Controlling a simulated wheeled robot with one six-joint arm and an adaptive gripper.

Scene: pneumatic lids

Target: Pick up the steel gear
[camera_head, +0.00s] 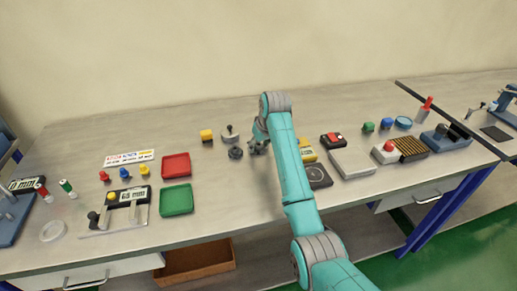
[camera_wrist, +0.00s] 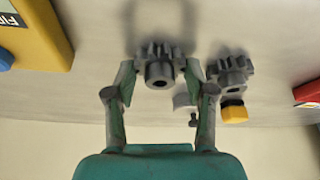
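Two grey toothed gears show in the wrist view. One steel-looking gear (camera_wrist: 158,66) with a hub and a dark bore is between my gripper's fingertips (camera_wrist: 161,72). The fingers are spread on either side of it, with small gaps visible. The second gear (camera_wrist: 229,72) lies outside the fingers, to the right. In the head view my gripper (camera_head: 257,147) is low over the bench, just right of a dark grey gear (camera_head: 235,153). The gear between the fingers is mostly hidden there by my arm.
A yellow block (camera_head: 206,135) and a grey knobbed part (camera_head: 230,134) stand close behind. Red (camera_head: 176,166) and green (camera_head: 177,200) trays lie to the left. Bench (camera_head: 235,195) is bare in front of the gears.

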